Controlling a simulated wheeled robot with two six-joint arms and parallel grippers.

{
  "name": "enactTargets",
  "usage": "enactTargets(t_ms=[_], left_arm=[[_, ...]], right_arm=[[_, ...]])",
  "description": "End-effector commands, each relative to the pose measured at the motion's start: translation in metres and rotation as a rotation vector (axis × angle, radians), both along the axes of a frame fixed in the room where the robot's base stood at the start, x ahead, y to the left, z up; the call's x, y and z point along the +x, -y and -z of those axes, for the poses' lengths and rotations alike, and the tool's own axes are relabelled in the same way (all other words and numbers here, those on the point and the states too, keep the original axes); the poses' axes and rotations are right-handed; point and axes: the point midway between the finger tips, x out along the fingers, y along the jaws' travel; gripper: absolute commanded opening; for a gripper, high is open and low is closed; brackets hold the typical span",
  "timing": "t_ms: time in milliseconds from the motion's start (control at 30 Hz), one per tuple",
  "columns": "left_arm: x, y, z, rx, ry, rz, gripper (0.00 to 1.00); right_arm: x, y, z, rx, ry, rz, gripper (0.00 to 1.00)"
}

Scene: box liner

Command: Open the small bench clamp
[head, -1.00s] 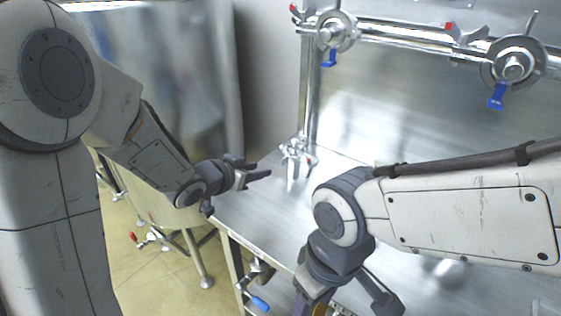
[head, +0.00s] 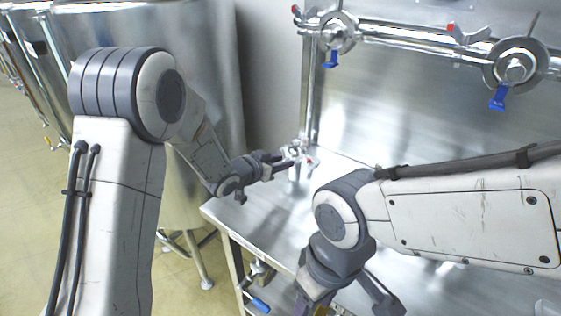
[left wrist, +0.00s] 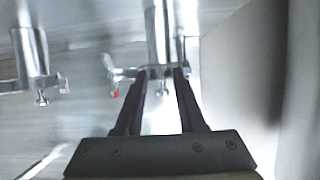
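The small bench clamp (head: 299,154) is a metal clamp with a red-tipped lever. It sits at the foot of the upright pipe, at the back left of the steel bench. My left gripper (head: 284,164) is just left of it, fingers pointing at it. In the left wrist view, the two dark fingers (left wrist: 160,80) are apart, with the clamp's red-tipped lever (left wrist: 113,80) beyond and left of the left fingertip. I cannot tell whether they touch the clamp. My right arm folds down at the lower middle of the head view; its fingers are not clearly shown.
A steel bench top (head: 265,222) lies below the clamp. Larger pipe clamps with blue handles (head: 498,97) hang on the upper pipe (head: 415,38). A big steel tank (head: 210,75) stands on the left. A blue-handled valve (head: 260,304) is under the bench edge.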

Motion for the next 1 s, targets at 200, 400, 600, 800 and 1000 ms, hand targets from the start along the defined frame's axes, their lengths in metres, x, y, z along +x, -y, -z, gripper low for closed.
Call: enactTargets(t_ms=[200, 400, 600, 800, 1000], left_arm=[[0.0009, 0.0004, 0.0003, 0.000, 0.000, -0.001, 0.39], [0.0007, 0.0001, 0.0003, 0.000, 0.000, -0.001, 0.00], [0.0005, -0.0001, 0.0002, 0.000, 0.000, -0.001, 0.00], [0.0005, -0.0002, 0.0001, 0.000, 0.000, -0.001, 0.00], [0.0004, -0.0003, 0.0002, 0.000, 0.000, -0.001, 0.00]], right_arm=[[0.0000, 0.0000, 0.0000, 0.000, 0.000, 0.000, 0.57], [0.0000, 0.0000, 0.0000, 0.000, 0.000, 0.000, 0.57], [0.0000, 0.0000, 0.0000, 0.000, 0.000, 0.000, 0.57], [0.0000, 0.0000, 0.0000, 0.000, 0.000, 0.000, 0.57], [0.0000, 0.0000, 0.0000, 0.000, 0.000, 0.000, 0.57]])
